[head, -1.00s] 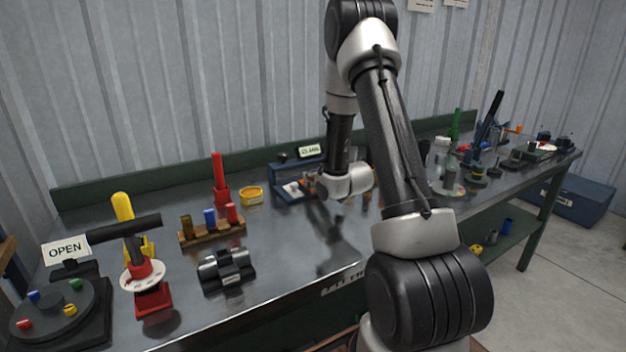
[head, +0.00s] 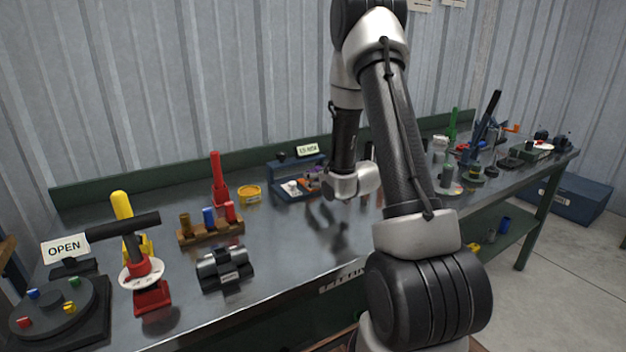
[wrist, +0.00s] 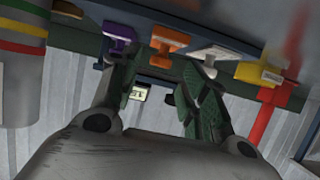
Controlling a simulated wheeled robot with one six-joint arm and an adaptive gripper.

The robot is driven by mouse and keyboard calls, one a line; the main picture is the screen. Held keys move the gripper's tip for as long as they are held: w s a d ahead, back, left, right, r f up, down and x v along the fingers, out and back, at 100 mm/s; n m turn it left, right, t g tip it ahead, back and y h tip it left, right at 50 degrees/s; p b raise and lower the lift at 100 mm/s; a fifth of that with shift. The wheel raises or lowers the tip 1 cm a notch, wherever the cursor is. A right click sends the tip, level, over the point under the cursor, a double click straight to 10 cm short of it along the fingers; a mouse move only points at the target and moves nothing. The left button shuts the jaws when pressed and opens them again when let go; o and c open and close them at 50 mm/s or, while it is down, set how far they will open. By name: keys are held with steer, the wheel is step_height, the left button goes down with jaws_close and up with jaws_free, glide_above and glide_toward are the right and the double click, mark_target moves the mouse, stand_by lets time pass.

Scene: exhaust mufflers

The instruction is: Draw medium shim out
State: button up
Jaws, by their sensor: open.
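A row of small coloured T-shaped shims shows in the wrist view: a purple one (wrist: 118,38), an orange one (wrist: 168,42) and a white one (wrist: 208,52). I cannot tell from any marking which is the medium shim. They sit at a dark blue rack (head: 287,163) at the back of the bench, partly hidden by my arm in the head view. My gripper (wrist: 160,68) is open and empty. Its fingers point at the row, with the orange shim in line with the gap between them. Contact cannot be told.
A wooden block (head: 212,235) with coloured pegs and a black clamp-like fixture (head: 225,270) stand left of my arm. A yellow round tin (head: 249,194) and a red upright tool (head: 218,180) stand left of the rack. Bare bench lies in front of the rack.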

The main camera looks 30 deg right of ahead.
steer(key=v, duration=0.4)
steer(key=shift+s, duration=0.15)
steer(key=shift+r, duration=0.3)
steer(key=s+a+r+g+h, duration=0.2)
steer(key=s+a+r+g, duration=0.15)
steer(key=s+r, duration=0.65)
steer(key=s+a+r+g, duration=0.2)
steer(key=s, duration=0.6)
steer(key=s+a+r+g+y, duration=0.1)
steer(key=s+a+r, duration=0.1)
steer(key=s, duration=0.5)
steer(key=s+a+r+g, duration=0.2)
steer(key=s+r, duration=0.1)
steer(key=s, duration=0.5)
steer(key=shift+s+a+g+y, duration=0.3)
steer(key=shift+s+a+g, duration=0.05)
steer(key=shift+a, duration=0.05)
